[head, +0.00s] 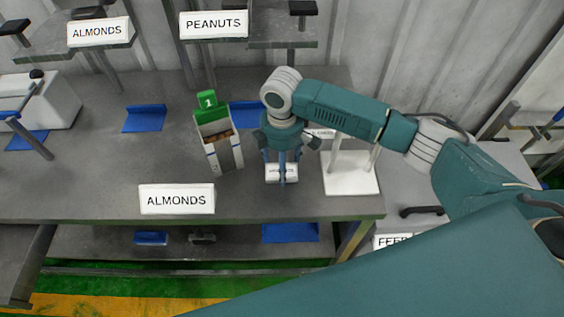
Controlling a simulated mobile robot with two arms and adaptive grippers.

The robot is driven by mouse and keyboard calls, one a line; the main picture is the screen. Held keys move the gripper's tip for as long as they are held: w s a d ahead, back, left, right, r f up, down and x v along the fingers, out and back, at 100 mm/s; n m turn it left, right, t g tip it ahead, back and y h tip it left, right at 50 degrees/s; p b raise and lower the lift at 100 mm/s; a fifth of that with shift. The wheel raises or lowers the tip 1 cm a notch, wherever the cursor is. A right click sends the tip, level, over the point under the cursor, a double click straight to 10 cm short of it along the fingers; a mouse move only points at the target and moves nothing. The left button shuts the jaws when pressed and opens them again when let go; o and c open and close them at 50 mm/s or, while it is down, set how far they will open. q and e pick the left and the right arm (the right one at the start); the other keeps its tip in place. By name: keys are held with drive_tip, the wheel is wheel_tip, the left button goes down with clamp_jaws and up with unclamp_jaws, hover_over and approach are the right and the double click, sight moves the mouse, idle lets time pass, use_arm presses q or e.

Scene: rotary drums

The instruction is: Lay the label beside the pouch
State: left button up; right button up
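A small white piece (272,174), which looks like the label, is at the grey bench's front part, below my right gripper (282,168). The gripper points straight down, and a finger crosses in front of the white piece. Whether the fingers grip it, and whether it touches the bench, I cannot tell. To its left stands an upright open-topped holder (221,150) with white and brown sides and a green tag marked 1. I cannot make out a pouch for certain; it may be in or part of this holder. My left gripper is not in view.
An ALMONDS sign (177,199) stands at the front edge of the bench (95,175). A white stand (350,183) is right of the gripper. Blue trays (145,118) lie behind. The bench's left front is clear.

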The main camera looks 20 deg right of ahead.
drive_tip(key=shift+f, duration=0.2)
drive_tip(key=o, duration=1.1)
drive_tip(key=shift+f, duration=0.1)
drive_tip(key=shift+c, duration=0.2)
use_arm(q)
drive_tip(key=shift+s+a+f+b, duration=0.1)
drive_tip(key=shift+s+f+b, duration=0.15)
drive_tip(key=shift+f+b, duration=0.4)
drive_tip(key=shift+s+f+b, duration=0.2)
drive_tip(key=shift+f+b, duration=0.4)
use_arm(e)
wheel_tip(320, 180, up, 12)
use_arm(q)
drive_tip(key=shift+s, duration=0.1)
use_arm(e)
drive_tip(key=shift+s, duration=0.1)
